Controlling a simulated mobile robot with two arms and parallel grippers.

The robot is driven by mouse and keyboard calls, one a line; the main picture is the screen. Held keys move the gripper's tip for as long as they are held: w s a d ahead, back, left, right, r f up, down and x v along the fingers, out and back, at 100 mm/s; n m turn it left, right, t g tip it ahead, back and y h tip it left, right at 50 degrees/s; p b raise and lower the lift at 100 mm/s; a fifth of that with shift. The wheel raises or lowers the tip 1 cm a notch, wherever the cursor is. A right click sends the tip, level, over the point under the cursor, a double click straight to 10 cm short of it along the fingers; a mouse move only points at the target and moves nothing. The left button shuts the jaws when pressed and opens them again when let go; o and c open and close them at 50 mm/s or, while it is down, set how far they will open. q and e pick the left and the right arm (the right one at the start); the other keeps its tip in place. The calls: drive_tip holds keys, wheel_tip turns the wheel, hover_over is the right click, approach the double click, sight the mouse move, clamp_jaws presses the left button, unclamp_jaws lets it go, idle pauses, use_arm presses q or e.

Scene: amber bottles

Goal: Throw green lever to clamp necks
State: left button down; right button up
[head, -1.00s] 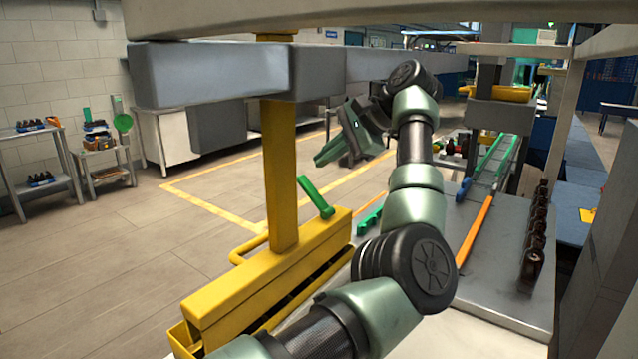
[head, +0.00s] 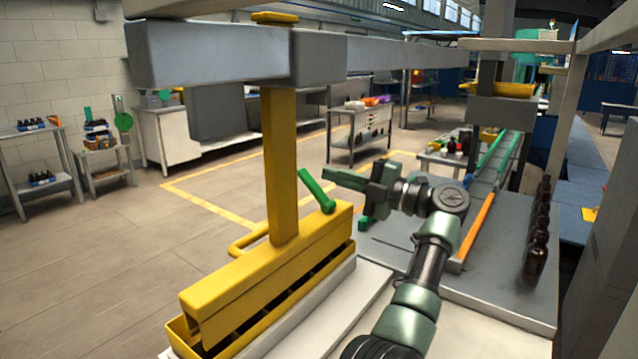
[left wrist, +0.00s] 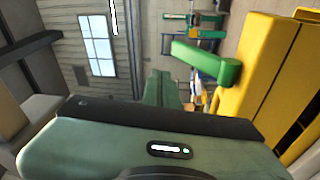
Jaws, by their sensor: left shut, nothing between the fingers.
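The green lever (head: 317,190) stands tilted up to the left on top of the yellow clamp beam (head: 268,266). In the left wrist view the lever (left wrist: 205,62) is close ahead, on the side of the yellow beam (left wrist: 262,70). My left gripper (head: 329,177) is shut and empty. Its green fingertips point left and lie just right of the lever in the head view; I cannot tell whether they touch it. In the left wrist view the shut fingers (left wrist: 163,90) show left of the lever. My right gripper is not in view.
A yellow post (head: 281,165) rises from the beam to a grey overhead bar (head: 220,70). A row of dark bottles (head: 537,235) stands on the grey table (head: 500,280) at right. An orange rail (head: 477,226) runs along the table. Open floor lies at left.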

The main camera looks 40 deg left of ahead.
use_arm(q)
drive_tip(key=w+d+f+m+t+y, duration=0.1)
drive_tip(key=d+f+m+y, duration=0.15)
drive_tip(key=m, duration=0.55)
drive_tip(key=w+d+f+m+t+y, duration=0.1)
drive_tip(key=d+m+y, duration=0.15)
drive_tip(key=m, duration=0.55)
wheel_tip(320, 180, up, 5)
drive_tip(key=m+p, duration=0.2)
drive_tip(key=p, duration=0.1)
hover_over(315, 186)
drive_tip(key=d, duration=0.3)
drive_tip(key=shift+w+d+f+t, duration=0.1)
drive_tip(key=shift+d+f+t, duration=0.05)
drive_tip(key=shift+t, duration=0.15)
drive_tip(key=a+f, duration=0.1)
drive_tip(key=a+f+p, duration=0.1)
drive_tip(key=f, duration=0.1)
drive_tip(key=shift+a+f, duration=0.1)
drive_tip(key=shift+f, duration=0.25)
drive_tip(key=h+p, duration=0.1)
drive_tip(key=p, duration=0.1)
drive_tip(key=a+h+p, duration=0.1)
drive_tip(key=h+p, duration=0.1)
drive_tip(key=p, duration=0.1)
drive_tip(key=shift+s+a+f+p, duration=0.2)
drive_tip(key=shift+p, duration=0.3)
drive_tip(key=shift+a+f, duration=0.35)
drive_tip(key=shift+f, duration=0.2)
